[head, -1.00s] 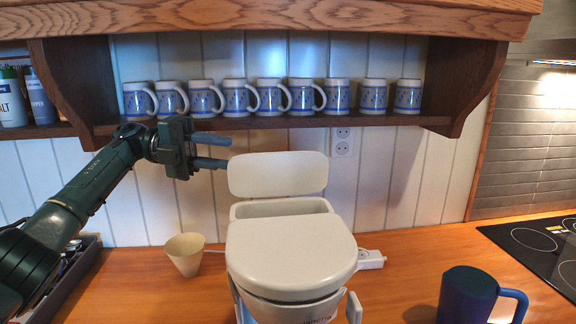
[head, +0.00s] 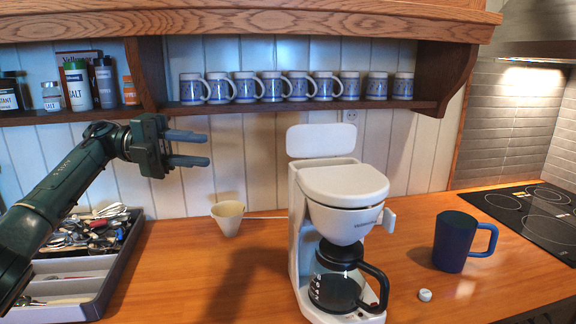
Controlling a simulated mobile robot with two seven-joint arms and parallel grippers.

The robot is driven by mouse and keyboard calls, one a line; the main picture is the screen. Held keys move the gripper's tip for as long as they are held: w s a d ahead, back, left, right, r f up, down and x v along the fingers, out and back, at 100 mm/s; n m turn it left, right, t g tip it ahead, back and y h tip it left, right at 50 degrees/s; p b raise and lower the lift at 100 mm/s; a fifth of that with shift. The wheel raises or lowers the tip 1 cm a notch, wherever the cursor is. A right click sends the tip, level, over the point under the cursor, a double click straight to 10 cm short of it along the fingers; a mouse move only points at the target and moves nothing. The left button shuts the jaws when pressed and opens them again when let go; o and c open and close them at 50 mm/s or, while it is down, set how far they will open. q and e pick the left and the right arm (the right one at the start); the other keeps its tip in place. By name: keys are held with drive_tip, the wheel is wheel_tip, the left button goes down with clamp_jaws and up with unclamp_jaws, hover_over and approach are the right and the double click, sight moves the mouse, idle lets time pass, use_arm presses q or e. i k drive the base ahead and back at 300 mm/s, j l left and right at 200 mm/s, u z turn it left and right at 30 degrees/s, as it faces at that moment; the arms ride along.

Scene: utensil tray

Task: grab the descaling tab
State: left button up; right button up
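The descaling tab is most likely the small white round piece (head: 425,295) lying on the counter in front of the blue mug, right of the coffee maker. My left gripper (head: 208,149) is open and empty, with its two fingers apart and pointing right. It is in the air below the mug shelf, left of the coffee maker and far from the white piece. My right gripper is not in view. The white coffee maker (head: 345,185) has its rear lid up and a glass carafe (head: 335,290) on its base.
A dark blue mug (head: 452,243) stands right of the coffee maker. A cream cup (head: 227,217) stands to its left. A grey utensil tray (head: 125,262) is at the left. A shelf above holds several patterned mugs (head: 271,87). A black cooktop (head: 525,215) is at the right.

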sight(425, 294)
drive_tip(key=k+j, duration=0.95)
